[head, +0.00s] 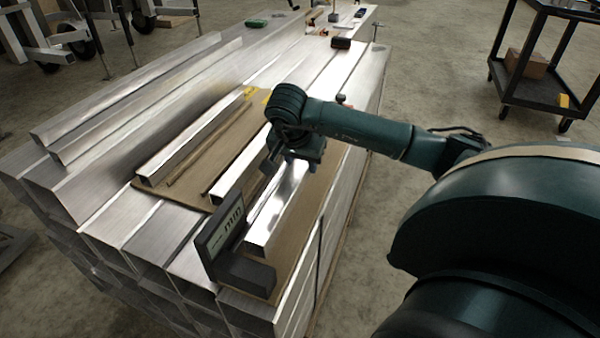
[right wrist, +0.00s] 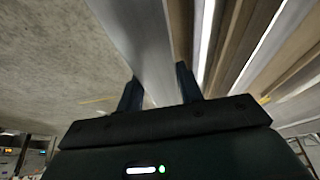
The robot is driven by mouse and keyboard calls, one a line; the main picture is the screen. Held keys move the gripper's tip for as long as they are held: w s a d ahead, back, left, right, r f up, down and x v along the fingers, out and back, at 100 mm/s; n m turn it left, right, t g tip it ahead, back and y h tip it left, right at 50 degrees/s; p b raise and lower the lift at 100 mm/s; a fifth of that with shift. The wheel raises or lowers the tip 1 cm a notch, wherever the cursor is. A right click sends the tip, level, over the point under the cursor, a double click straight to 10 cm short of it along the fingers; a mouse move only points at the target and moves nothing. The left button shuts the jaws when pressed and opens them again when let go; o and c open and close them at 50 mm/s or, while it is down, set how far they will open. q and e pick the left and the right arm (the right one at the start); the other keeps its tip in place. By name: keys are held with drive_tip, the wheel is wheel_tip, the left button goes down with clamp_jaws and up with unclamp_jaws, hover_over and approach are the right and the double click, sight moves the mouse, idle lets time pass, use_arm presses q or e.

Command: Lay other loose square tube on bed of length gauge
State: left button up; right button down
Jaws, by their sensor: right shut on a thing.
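A shiny square tube (head: 279,209) is held in my right gripper (head: 303,163), which is shut on it. In the right wrist view the two dark fingers (right wrist: 158,92) stand on either side of the tube (right wrist: 140,40). The length gauge has an upright dark plate marked "min" (head: 222,232), a dark block (head: 247,272) and a brown bed (head: 300,240). The tube lies lengthwise over the bed, its near end beside the plate. I cannot tell whether it touches the bed. My left gripper is not in view.
Left of the gauge, a brown board (head: 172,184) bears a square tube (head: 190,146), a thin rod (head: 212,151) and another tube (head: 234,176). All stand on a stack of large aluminium tubes (head: 130,222). A dark cart (head: 545,55) stands at the back right.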

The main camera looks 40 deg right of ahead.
wheel_tip(320, 180, down, 4)
drive_tip(key=shift+r+b, duration=0.15)
drive_tip(key=shift+b, duration=0.25)
drive_tip(key=shift+w+f, duration=0.1)
drive_tip(key=shift+f, duration=0.15)
drive_tip(key=shift+f, duration=0.15)
drive_tip(key=c, duration=0.9)
unclamp_jaws()
